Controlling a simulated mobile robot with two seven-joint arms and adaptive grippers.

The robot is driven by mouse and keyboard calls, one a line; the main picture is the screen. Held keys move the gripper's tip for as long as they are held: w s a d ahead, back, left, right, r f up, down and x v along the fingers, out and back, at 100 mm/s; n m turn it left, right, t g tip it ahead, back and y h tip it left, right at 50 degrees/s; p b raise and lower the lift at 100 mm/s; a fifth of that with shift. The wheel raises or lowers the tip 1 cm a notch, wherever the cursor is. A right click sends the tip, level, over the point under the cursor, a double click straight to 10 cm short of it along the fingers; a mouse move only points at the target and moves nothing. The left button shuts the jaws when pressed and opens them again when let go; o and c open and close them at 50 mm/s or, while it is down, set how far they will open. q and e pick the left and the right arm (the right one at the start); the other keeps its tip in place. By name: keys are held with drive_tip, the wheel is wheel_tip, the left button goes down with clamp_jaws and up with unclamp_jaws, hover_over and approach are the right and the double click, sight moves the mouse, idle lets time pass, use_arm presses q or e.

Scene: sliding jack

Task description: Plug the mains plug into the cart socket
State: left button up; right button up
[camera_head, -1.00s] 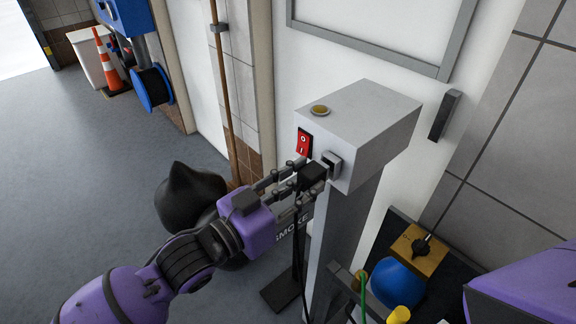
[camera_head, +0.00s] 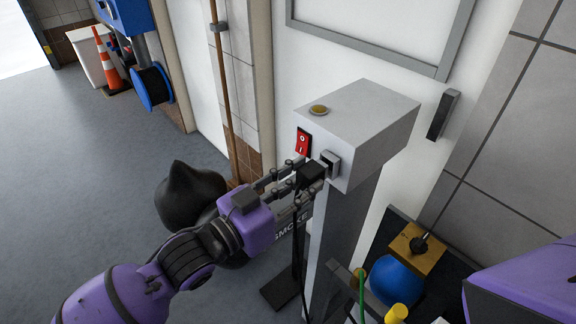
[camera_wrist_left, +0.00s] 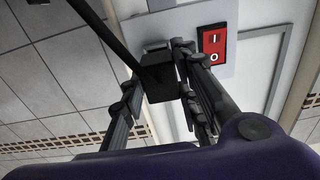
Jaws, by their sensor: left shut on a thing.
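My left gripper (camera_head: 300,182) is shut on the black mains plug (camera_head: 309,178), right in front of the cart socket (camera_head: 330,164) on the grey box. In the left wrist view the plug (camera_wrist_left: 160,78) sits between the two fingers, with its black cable running off to the upper left. The plug's front faces the socket (camera_wrist_left: 158,46), close to it or touching; its pins are hidden, so I cannot tell if they are inside. My right gripper is not in view.
A red rocker switch (camera_head: 303,142) is beside the socket, close to my fingers. The box (camera_head: 362,120) stands on a post (camera_head: 343,225). A black bag-like object (camera_head: 188,195) is behind my left arm. A blue ball (camera_head: 396,281) lies at lower right.

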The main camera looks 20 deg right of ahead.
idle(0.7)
use_arm(q)
drive_tip(key=shift+x, duration=0.95)
drive_tip(key=o, duration=1.2)
drive_tip(key=shift+o, duration=0.2)
drive_tip(key=shift+a, duration=0.15)
drive_tip(key=v, duration=1.2)
